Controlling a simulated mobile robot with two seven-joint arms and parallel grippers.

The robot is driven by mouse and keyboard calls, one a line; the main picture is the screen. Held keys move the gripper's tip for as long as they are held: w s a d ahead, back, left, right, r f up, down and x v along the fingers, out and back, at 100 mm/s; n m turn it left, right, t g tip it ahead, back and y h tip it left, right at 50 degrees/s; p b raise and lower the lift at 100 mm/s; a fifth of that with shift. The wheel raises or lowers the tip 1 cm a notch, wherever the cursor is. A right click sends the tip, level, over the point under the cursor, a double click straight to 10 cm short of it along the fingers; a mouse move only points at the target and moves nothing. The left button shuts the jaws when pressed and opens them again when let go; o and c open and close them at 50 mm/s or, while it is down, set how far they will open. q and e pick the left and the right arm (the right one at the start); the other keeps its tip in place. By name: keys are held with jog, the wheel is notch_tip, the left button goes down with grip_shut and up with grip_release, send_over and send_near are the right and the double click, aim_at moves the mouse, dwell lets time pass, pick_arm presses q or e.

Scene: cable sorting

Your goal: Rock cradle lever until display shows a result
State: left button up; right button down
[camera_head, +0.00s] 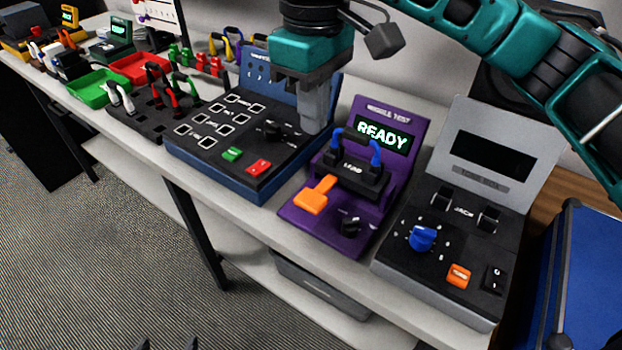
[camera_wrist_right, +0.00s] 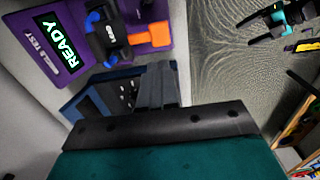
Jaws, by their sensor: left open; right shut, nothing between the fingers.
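The purple wiggle test station (camera_head: 310,225) stands on the bench, and its display (camera_head: 382,137) reads READY. Its orange lever (camera_head: 316,196) sticks out to the front left of the black cradle marked LEAD (camera_head: 352,172). A lead with blue ends (camera_head: 375,155) arches over the cradle. The lever also shows in the right wrist view (camera_wrist_right: 150,36). My right gripper (camera_head: 316,125) is shut and empty, pointing down behind and left of the cradle, apart from the lever. My left gripper (camera_head: 168,345) shows only its tips at the bottom edge; it is open.
A blue-based panel with several sockets (camera_head: 185,165) stands left, close under my right gripper. A grey tester with a blue knob (camera_head: 422,238) stands right. Green (camera_head: 100,90) and red trays and cables lie farther left. Open floor lies before the bench.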

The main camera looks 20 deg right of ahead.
jog(key=b, duration=0.2)
send_near(312, 199)
notch_tip(312, 199, down, 6)
jog(key=shift+s+d+r, duration=0.1)
jog(key=shift+f, duration=0.35)
jog(key=shift+f+b, duration=0.2)
jog(key=shift+b, duration=0.1)
